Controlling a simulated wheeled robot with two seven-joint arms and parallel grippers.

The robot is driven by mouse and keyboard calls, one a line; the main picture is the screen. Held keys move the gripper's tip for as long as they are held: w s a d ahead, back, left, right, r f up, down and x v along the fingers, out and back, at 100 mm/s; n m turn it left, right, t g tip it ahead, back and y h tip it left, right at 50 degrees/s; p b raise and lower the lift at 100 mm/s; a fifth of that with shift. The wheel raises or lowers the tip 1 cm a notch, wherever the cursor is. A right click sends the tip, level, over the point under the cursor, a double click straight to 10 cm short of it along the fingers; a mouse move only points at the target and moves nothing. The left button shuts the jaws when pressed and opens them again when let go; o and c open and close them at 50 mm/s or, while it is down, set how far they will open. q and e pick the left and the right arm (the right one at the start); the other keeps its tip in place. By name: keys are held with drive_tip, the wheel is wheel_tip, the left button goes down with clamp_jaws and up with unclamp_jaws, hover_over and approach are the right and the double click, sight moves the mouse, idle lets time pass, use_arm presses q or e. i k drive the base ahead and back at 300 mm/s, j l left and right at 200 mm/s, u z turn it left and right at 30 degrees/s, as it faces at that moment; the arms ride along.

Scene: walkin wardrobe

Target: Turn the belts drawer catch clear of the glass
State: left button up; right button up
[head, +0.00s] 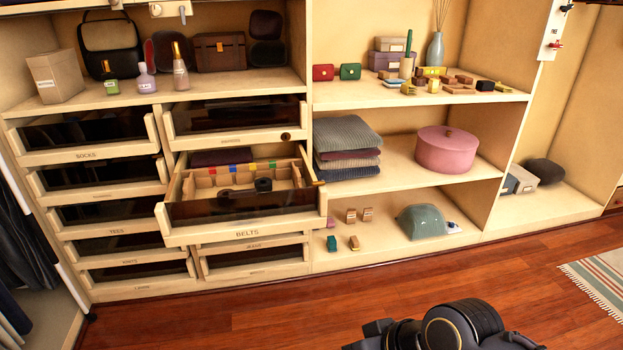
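The belts drawer (247,234), labelled BELTS, is pulled out of the left cabinet, with its divided inside showing. Its front has a dark glass pane (215,207). A small brown piece, which looks like the catch (318,183), sits at the upper right end of the drawer front. I cannot tell which way it is turned or whether it overlaps the glass. A dark rolled belt (263,185) lies inside. Dark jointed parts of my own arm show at the bottom, well apart from the drawer. No fingertips of either gripper show.
Small blocks and a green-grey cap (422,222) lie on the low shelf at right. The wooden floor (270,310) before the cabinet is clear; a striped rug (600,278) lies right.

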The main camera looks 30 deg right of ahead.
sight(214, 170)
drive_tip(key=i+l, duration=0.2)
drive_tip(key=l, duration=0.15)
drive_tip(key=i+l, duration=0.15)
drive_tip(key=l, duration=0.2)
drive_tip(key=i+l, duration=0.2)
drive_tip(key=l, duration=0.15)
drive_tip(key=i+l, duration=0.2)
drive_tip(key=l, duration=0.7)
